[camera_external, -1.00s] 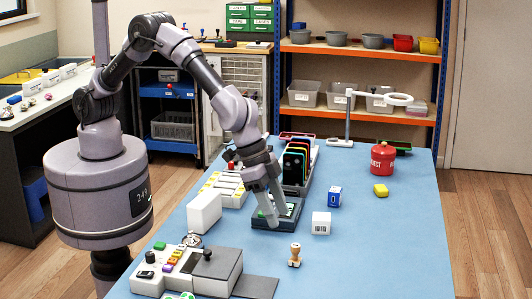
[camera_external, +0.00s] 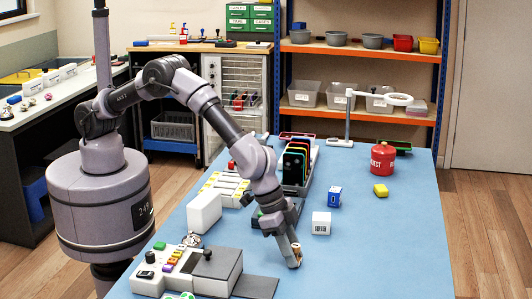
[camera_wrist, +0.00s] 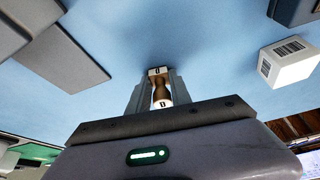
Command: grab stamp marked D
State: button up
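The stamp (camera_external: 295,254) is a small wooden stamp with a pale end. It stands on the blue table near the front right. In the wrist view the stamp (camera_wrist: 160,88) is upright between my fingers, with a dark mark on its white top and another on its pale base; the letter is too small to read for sure. My gripper (camera_external: 291,252) is down at the stamp, one finger on each side (camera_wrist: 159,85). The gap beside the stamp is very small, and I cannot tell whether the fingers press on it.
A white box with a barcode (camera_external: 321,223) stands close to the right. A dark grey mat (camera_external: 256,287) and a control box (camera_external: 205,274) lie to the left. A dark tray (camera_external: 268,219) is behind my gripper.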

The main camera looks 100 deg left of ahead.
grip_shut()
jog(key=shift+r, duration=0.1)
